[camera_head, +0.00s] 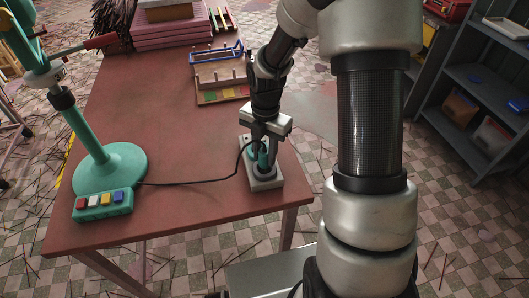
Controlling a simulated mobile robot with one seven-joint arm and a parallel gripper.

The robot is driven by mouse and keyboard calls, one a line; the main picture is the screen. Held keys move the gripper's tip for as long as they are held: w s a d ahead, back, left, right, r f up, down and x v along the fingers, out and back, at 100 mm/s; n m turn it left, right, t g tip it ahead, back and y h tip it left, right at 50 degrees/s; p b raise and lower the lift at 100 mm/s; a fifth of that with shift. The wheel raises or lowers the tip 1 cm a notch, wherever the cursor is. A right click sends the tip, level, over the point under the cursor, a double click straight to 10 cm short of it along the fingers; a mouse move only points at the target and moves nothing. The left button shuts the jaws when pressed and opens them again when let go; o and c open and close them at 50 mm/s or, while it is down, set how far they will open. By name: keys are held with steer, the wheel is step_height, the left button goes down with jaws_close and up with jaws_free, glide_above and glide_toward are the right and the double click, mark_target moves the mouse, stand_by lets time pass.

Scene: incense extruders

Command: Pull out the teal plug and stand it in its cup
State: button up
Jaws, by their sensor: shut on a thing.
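My gripper (262,152) points down over a pale grey block (265,185) near the right edge of the table. It is shut on the teal plug (264,160), which shows between and below the fingers. The plug stands roughly upright at a dark round opening or ring in the front part of the block. I cannot tell whether its lower end is inside the opening or just above it. A second bit of teal shows at the back left of the block, mostly hidden by the gripper. I cannot make out which part is the plug's cup.
A black cable (190,183) runs from the block to a teal button box (102,205) with coloured buttons. A teal stand (112,165) rises at left. A wooden rack (205,98) with coloured squares is behind the gripper. The red-brown table (150,105) is clear at centre.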

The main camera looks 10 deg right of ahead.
steer(key=shift+f+b, duration=0.8)
steer(key=shift+f, duration=0.65)
steer(key=o, duration=1.1)
